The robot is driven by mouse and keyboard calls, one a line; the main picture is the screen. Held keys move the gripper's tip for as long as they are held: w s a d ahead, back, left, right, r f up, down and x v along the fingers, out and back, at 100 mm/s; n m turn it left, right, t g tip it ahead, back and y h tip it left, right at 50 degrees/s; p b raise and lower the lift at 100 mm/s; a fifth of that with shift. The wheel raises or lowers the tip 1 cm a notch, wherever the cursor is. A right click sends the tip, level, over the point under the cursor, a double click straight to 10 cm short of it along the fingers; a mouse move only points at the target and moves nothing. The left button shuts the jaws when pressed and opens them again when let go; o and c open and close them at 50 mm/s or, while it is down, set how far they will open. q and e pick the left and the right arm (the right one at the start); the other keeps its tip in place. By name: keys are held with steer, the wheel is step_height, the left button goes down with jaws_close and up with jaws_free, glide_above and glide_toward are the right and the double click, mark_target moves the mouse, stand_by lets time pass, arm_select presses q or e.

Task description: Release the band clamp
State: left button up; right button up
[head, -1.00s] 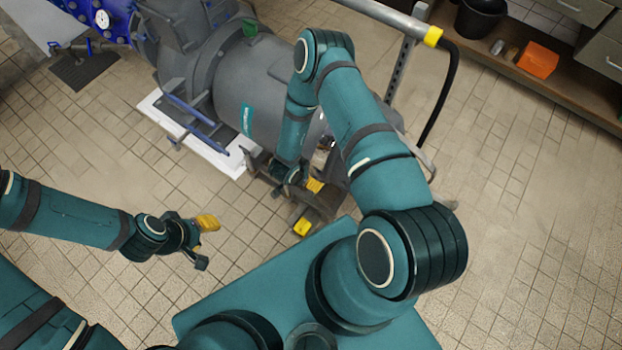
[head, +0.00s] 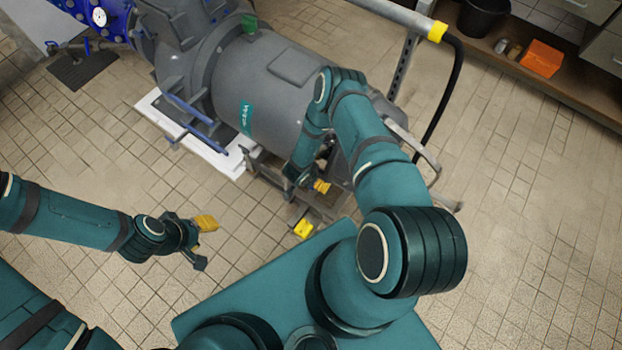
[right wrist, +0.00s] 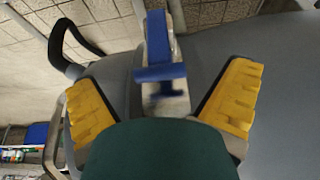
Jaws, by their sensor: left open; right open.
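A blue T-shaped part (right wrist: 160,72) on a pale metal strip shows in the right wrist view; it looks like the band clamp's handle and fastener. It lies between the yellow finger pads of my right gripper (right wrist: 165,82), which is open, with a gap on both sides. Its lower end is hidden by the dark green body of my gripper. In the head view my right gripper (head: 308,182) is at the near right end of the grey machine (head: 272,88), and my right arm hides the clamp. My left gripper (head: 206,242) is open and empty above the tiled floor.
A shelf with an orange box (head: 540,58) is at upper right. Floor at right is clear.

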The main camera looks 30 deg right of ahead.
steer(key=c, duration=1.5)
